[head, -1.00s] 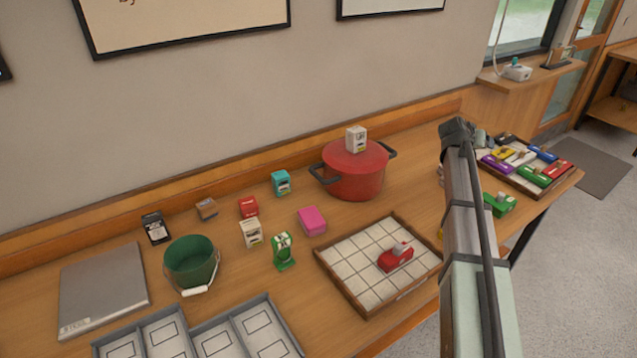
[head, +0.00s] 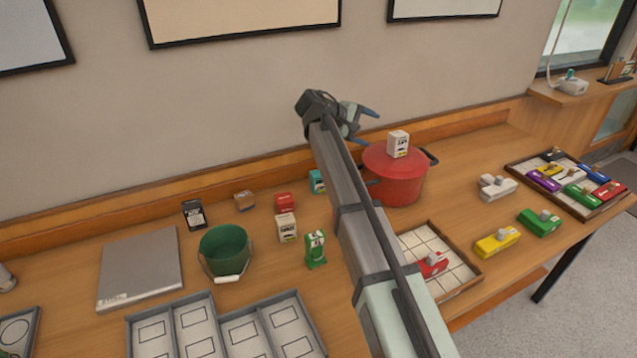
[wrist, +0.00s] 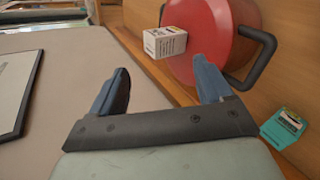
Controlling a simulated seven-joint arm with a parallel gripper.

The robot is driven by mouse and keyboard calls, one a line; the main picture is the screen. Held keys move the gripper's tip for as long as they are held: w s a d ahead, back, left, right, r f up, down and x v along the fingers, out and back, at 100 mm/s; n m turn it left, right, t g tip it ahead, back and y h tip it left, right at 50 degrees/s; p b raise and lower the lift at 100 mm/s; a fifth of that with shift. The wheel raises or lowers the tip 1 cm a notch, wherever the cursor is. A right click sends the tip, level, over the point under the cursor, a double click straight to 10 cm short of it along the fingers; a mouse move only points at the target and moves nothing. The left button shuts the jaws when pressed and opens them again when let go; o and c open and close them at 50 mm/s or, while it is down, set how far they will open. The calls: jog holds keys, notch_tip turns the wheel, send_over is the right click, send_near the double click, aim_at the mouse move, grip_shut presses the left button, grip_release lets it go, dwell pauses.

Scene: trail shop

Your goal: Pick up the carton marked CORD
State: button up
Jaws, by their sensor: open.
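Several small cartons are in view, but I cannot read CORD on any of them. A white carton (head: 398,144) stands on the lid of the red pot (head: 395,182); it also shows in the wrist view (wrist: 165,42). Another white carton (head: 287,228) stands on the table, near a red (head: 284,202), a teal (head: 317,182), a green (head: 315,249) and a black carton (head: 194,215). My gripper (head: 362,122) is open and empty, raised left of the pot's carton. In the wrist view its fingers (wrist: 160,73) are apart, with nothing between them.
A green bucket (head: 224,275), grey laptop-like slab (head: 139,297) and grey divided trays (head: 178,300) are at left. A tiled tray (head: 466,284) is partly behind my arm. Yellow (head: 497,243), green (head: 540,222) and white (head: 492,189) objects lie right, before a filled tray (head: 512,163).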

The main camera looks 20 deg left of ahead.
jog(key=s+a+n+h, duration=0.1)
jog(key=s+a+n, duration=0.6)
jog(key=a, duration=0.8)
jog(key=n+t+h, duration=0.1)
jog(key=n+t, duration=0.1)
jog(key=n, duration=0.5)
send_near(316, 174)
jog(key=w+d, duration=0.2)
jog(key=shift+w+d+f+n, duration=0.25)
jog(key=shift+w+f+n, duration=0.15)
jog(key=shift+f, duration=0.3)
jog(key=shift+x, duration=3.5)
jog(key=shift+r, duration=0.1)
jog(key=shift+c, duration=0.2)
jog(key=c, duration=1.1)
